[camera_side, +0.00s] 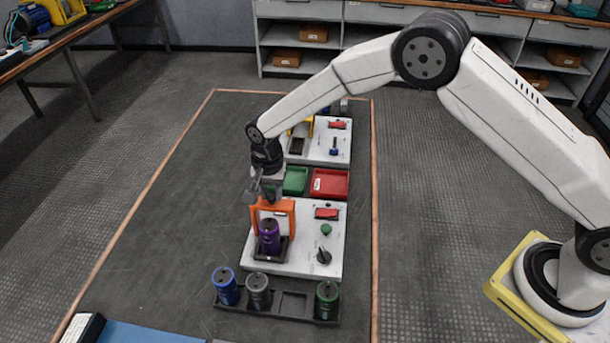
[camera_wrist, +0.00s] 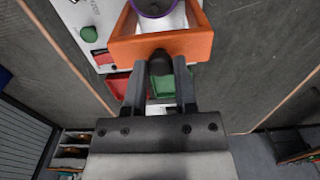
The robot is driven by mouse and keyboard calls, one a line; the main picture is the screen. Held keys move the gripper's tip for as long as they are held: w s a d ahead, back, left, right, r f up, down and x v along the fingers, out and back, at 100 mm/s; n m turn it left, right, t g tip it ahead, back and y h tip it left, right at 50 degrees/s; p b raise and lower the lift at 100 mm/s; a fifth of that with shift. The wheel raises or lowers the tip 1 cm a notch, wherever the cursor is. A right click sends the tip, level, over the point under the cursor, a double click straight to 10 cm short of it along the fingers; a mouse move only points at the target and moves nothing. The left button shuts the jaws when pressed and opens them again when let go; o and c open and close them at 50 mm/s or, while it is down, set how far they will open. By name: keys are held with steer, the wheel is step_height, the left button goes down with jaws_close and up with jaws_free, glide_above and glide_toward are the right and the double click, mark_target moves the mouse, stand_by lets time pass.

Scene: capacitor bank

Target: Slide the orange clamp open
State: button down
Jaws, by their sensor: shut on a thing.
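The orange clamp (camera_side: 288,208) stands as a frame on the near white panel (camera_side: 307,266), behind a purple capacitor (camera_side: 269,238) that stands upright in a dark seat. In the wrist view the orange clamp (camera_wrist: 162,47) crosses the top, with the purple capacitor (camera_wrist: 153,7) just beyond it. My gripper (camera_side: 262,192) is at the clamp's far side. In the wrist view my gripper (camera_wrist: 160,75) has its two fingers shut on a dark knob (camera_wrist: 160,63) on the clamp's bar. The clamp's exact position on its slide is hard to tell.
A black rack (camera_side: 292,305) in front holds blue, grey and green capacitors, with one empty slot. A green bin (camera_side: 295,181) and a red bin (camera_side: 330,183) lie behind the near panel. A second white panel (camera_side: 325,150) stands farther back. The mat left of the panels is clear.

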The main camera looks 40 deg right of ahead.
steer(key=shift+w+d, duration=0.75)
steer(key=c, duration=0.6)
jaws_free()
step_height(320, 180, up, 7)
stand_by(0.7)
